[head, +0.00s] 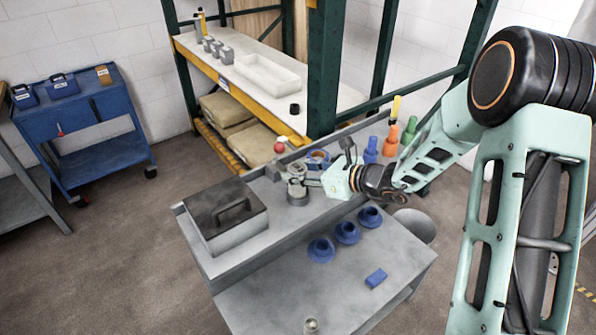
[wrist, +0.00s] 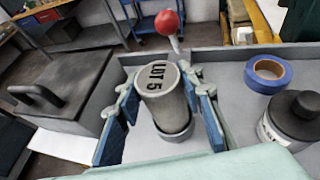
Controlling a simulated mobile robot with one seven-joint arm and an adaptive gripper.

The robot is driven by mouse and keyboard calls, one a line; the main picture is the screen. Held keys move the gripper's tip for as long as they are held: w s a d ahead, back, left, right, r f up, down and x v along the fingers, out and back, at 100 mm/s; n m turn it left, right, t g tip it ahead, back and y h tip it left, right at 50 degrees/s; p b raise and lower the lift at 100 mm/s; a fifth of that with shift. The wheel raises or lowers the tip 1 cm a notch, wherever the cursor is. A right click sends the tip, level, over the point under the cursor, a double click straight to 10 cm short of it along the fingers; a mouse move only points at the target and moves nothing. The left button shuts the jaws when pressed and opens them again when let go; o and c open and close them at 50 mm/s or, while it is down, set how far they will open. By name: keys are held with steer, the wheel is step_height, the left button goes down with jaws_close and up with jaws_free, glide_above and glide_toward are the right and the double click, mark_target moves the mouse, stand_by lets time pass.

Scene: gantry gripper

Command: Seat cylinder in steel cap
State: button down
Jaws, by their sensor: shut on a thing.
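A grey cylinder (wrist: 163,92) marked "LOT 5" is between the blue-padded fingers of my gripper (wrist: 165,108) in the wrist view, and the gripper is shut on it. The cylinder leans slightly in that view. The steel cap (wrist: 178,136) shows as a round rim at the cylinder's lower end; I cannot tell whether the cylinder is inside it or just above it. In the head view my gripper (head: 299,182) is over the cap (head: 298,198) on the grey bench, and the cylinder is small and partly hidden.
A lidded grey box (head: 225,215) stands left of the cap. A red ball on a stalk (wrist: 167,22) rises behind. Blue tape (wrist: 268,74) and a dark-topped container (wrist: 292,120) stand at right. Several blue flanged parts (head: 347,232) and a blue block (head: 376,278) lie in front.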

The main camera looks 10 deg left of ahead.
steer(key=c, duration=1.8)
jaws_free()
steer(key=shift+f, duration=0.2)
steer(key=o, duration=0.5)
steer(key=shift+r, duration=0.1)
steer(key=shift+r, duration=0.1)
steer(key=b+v, duration=0.1)
steer(key=v, duration=1.1)
